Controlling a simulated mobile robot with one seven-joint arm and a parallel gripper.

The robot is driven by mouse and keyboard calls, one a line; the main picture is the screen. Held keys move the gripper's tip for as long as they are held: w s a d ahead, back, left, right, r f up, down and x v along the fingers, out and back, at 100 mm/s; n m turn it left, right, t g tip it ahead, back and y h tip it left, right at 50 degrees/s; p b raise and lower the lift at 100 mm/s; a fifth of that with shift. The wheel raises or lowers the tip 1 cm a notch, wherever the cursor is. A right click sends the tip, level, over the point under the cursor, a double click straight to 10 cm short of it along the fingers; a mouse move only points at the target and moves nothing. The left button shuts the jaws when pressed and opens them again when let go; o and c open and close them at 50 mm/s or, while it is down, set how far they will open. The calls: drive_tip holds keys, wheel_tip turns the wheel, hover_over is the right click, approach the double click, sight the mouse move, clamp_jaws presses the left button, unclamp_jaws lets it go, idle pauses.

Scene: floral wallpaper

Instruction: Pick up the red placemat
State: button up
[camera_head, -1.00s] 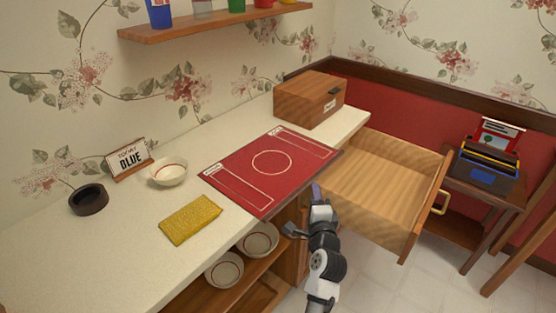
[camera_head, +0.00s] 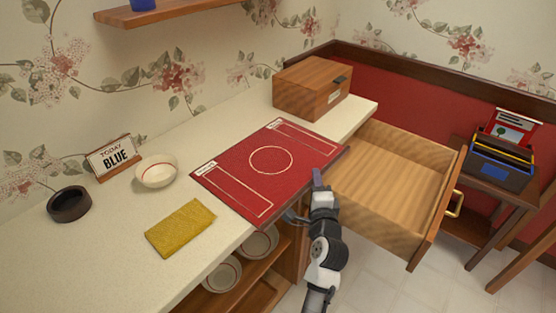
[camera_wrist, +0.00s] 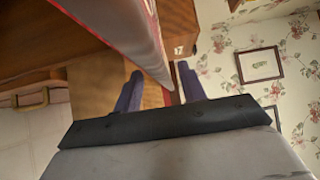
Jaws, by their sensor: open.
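The red placemat (camera_head: 240,165) lies flat on the pale counter, with a white circle and white-outlined strips on it. Its front edge runs along the counter's front edge, by the open drawer. My gripper (camera_head: 316,180) is at that front edge, below and in front of the placemat. In the wrist view my gripper (camera_wrist: 160,73) is open, its two purple fingers apart. A thin, pale surface with a red border reaches between the fingers there, seen nearly edge-on; it seems to be the placemat's edge. I cannot tell whether either finger touches it.
An open, empty wooden drawer (camera_head: 395,185) juts out right of my gripper. A wooden box (camera_head: 305,90) stands behind the placemat. A yellow cloth (camera_head: 180,228), a bowl (camera_head: 157,171), a dark round dish (camera_head: 69,204) and a "TODAY BLUE" sign (camera_head: 112,157) are on the left.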

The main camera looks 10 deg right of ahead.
drive_tip(key=shift+s+r, duration=0.15)
drive_tip(key=shift+s, duration=0.05)
clamp_jaws()
drive_tip(key=shift+r, duration=0.1)
